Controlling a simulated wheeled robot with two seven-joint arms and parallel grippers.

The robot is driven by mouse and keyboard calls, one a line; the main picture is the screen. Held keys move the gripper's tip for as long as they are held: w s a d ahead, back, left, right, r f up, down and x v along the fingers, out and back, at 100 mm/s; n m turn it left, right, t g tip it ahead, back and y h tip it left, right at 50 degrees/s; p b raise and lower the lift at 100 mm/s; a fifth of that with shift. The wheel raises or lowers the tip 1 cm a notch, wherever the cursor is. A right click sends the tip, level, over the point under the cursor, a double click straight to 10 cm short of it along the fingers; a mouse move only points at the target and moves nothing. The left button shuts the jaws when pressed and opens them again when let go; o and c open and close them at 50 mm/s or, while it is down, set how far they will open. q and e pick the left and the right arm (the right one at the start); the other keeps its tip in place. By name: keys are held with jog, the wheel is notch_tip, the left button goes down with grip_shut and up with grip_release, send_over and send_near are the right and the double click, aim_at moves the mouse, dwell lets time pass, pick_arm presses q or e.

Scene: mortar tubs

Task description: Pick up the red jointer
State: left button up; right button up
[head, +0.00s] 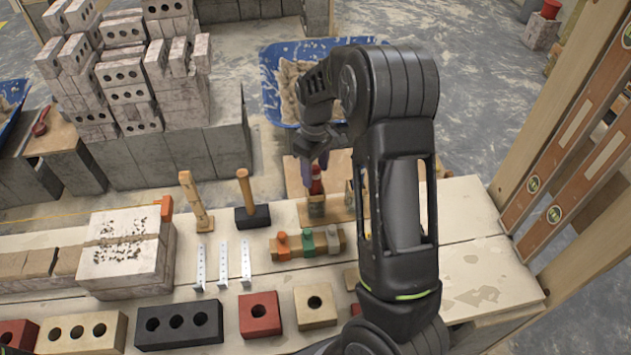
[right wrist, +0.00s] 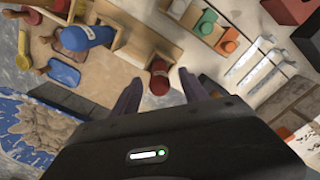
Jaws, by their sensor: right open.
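The item's lower part is partly hidden. My left gripper is not in view.
A wooden rack (head: 290,254) with orange, green and grey pieces lies in front. A mallet (head: 252,215) and several bricks (head: 180,325) are on the table. A blue tub (head: 272,75) is behind. A blue-topped item (right wrist: 82,38) stands near the red one.

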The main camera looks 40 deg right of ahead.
aim_at(316, 191)
notch_tip(316, 191, down, 2)
jog(key=shift+f, duration=0.25)
jog(key=shift+c, duration=0.2)
grip_shut()
dwell(0.6)
